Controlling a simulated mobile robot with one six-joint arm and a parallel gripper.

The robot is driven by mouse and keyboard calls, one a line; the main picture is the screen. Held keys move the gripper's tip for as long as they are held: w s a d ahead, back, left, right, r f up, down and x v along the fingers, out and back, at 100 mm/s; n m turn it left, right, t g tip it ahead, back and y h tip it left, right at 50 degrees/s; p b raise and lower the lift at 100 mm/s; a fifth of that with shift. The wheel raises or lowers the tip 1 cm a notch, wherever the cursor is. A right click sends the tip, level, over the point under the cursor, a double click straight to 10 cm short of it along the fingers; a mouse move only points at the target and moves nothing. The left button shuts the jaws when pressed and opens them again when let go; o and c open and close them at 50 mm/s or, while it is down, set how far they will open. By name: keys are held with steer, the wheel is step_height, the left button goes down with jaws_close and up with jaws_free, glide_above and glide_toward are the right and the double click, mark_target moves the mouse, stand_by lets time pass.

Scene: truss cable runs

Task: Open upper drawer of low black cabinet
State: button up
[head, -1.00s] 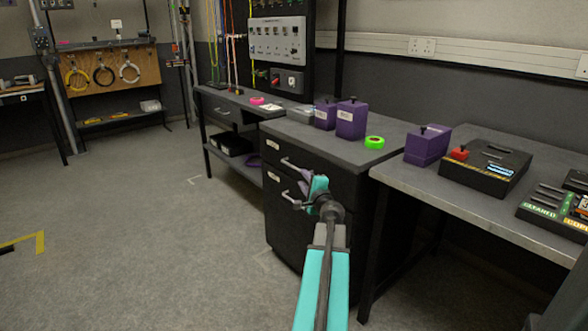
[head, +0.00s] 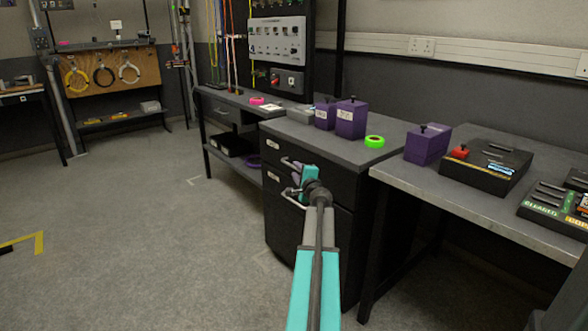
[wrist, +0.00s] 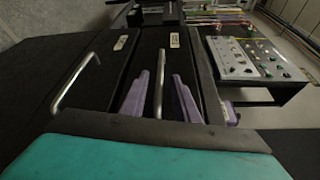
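The low black cabinet (head: 309,228) stands in the middle of the head view, with its drawers closed. Its upper drawer (head: 325,172) has a pale bar handle (head: 290,162), partly hidden by my gripper (head: 294,178). The lower drawer's handle (head: 291,200) shows just below. In the wrist view the upper drawer's handle (wrist: 158,84) lies between the two purple fingers of my gripper (wrist: 160,85). The fingers are apart, with a gap on each side of the bar. The lower drawer's handle (wrist: 72,86) is left of them.
Purple boxes (head: 350,120) and a green tape roll (head: 374,142) stand on the cabinet top. A metal workbench (head: 470,205) with devices adjoins on the right, and a dark bench (head: 238,98) on the left. The floor (head: 130,240) to the left is clear.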

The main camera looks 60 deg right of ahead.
mark_target(295, 168)
steer(key=shift+x, duration=2.4)
jaws_close()
